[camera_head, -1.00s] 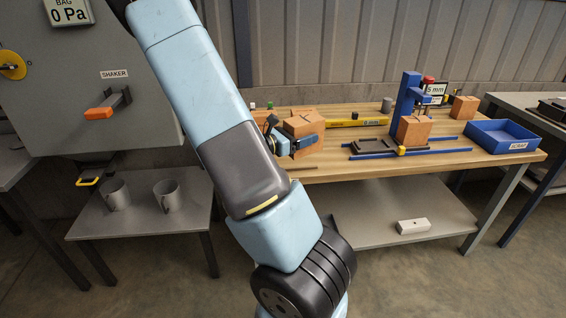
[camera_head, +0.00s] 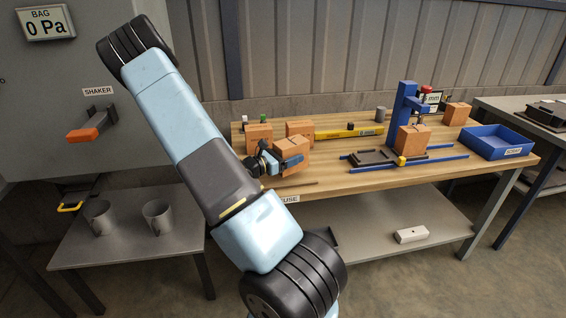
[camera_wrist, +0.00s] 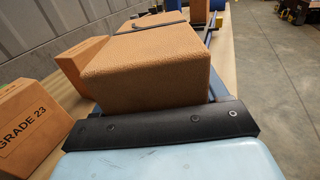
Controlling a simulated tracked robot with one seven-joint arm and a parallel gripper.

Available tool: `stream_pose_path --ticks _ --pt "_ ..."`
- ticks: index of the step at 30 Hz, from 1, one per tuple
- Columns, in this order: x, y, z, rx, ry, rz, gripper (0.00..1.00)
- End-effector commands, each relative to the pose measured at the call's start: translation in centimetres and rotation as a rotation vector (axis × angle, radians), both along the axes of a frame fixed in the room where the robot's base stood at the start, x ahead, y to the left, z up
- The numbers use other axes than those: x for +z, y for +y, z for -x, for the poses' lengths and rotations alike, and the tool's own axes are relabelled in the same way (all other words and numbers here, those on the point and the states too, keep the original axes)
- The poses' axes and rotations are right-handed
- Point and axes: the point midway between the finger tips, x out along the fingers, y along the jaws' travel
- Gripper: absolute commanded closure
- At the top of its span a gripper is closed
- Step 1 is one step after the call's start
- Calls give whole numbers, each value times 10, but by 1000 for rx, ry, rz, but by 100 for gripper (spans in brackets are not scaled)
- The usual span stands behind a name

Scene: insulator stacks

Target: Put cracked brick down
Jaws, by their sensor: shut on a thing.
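My gripper (camera_head: 277,163) is shut on an orange-brown brick (camera_head: 293,150) at the left part of the wooden workbench (camera_head: 350,181). A blue finger lies along the brick's near side. In the wrist view the held brick (camera_wrist: 150,75) sits upright between the fingers, with a dark line across its top; I cannot tell if that is a crack. Its underside is hidden, so I cannot tell whether it touches the bench.
Two bricks stand close by, one on the left (camera_head: 259,138) marked GRADE 23 in the wrist view (camera_wrist: 30,128), one behind (camera_head: 299,128). A blue gauge stand (camera_head: 404,112) with a brick (camera_head: 412,141), a yellow level (camera_head: 350,131) and a blue tray (camera_head: 496,142) are rightward.

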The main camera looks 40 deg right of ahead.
Motion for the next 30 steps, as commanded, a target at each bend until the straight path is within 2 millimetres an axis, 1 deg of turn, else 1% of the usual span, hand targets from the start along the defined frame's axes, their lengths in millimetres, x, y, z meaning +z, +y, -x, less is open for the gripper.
stream_pose_path --ticks 8,13,16,28,29,30 --pt "-12 4 -10 17 1 1 77" --pt "-31 7 -12 23 2 2 77" --pt "-39 9 -13 25 0 2 77" --pt "-43 9 -13 27 0 1 77" --pt "-44 9 -13 27 0 0 25" --pt "-43 9 -14 27 0 0 21"
